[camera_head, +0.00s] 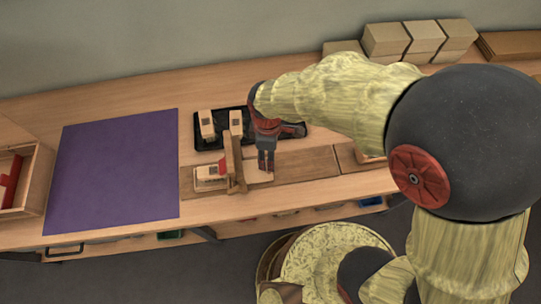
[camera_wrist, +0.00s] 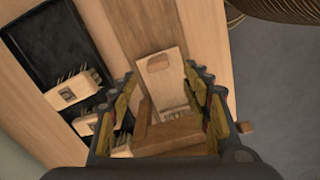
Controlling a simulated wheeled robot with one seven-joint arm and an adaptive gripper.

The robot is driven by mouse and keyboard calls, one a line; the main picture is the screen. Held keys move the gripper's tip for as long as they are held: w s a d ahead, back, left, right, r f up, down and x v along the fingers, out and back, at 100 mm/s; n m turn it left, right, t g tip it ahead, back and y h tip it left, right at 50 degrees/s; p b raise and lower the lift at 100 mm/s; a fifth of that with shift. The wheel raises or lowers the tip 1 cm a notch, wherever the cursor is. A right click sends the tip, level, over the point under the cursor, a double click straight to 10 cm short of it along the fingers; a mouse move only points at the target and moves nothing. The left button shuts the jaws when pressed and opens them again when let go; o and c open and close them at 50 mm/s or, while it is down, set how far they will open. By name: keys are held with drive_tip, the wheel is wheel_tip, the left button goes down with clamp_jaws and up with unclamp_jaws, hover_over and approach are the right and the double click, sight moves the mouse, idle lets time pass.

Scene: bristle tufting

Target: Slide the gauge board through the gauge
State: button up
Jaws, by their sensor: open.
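The gauge board (camera_head: 259,177) is a pale flat board on a brown wooden strip. It passes beneath the gauge (camera_head: 238,165), a brown wooden frame standing across it, and pale parts show on both sides. In the wrist view, the board's near-plain end (camera_wrist: 155,82) has a darker tan patch, and bristles show on it close to the gauge's bar (camera_wrist: 170,137). My gripper (camera_head: 266,168) points down over the board's right part, just right of the gauge. In the wrist view, my gripper (camera_wrist: 160,72) is open, with the board between its fingers in the picture; contact cannot be told.
A black tray (camera_head: 283,143) holding pale bristled blocks (camera_head: 207,124) lies behind the gauge. A purple mat (camera_head: 115,165) lies clear at left, beside an open wooden box (camera_head: 40,180). Stacked wooden blocks (camera_head: 385,39) stand at the back right. The table's front edge is close.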

drive_tip(key=n, duration=0.3)
drive_tip(key=shift+w, duration=0.1)
drive_tip(key=shift+f, duration=0.3)
wheel_tip(320, 180, down, 7)
drive_tip(key=shift+f+b, duration=0.15)
drive_tip(key=shift+b, duration=1)
drive_tip(key=shift+c, duration=1.3)
clamp_jaws()
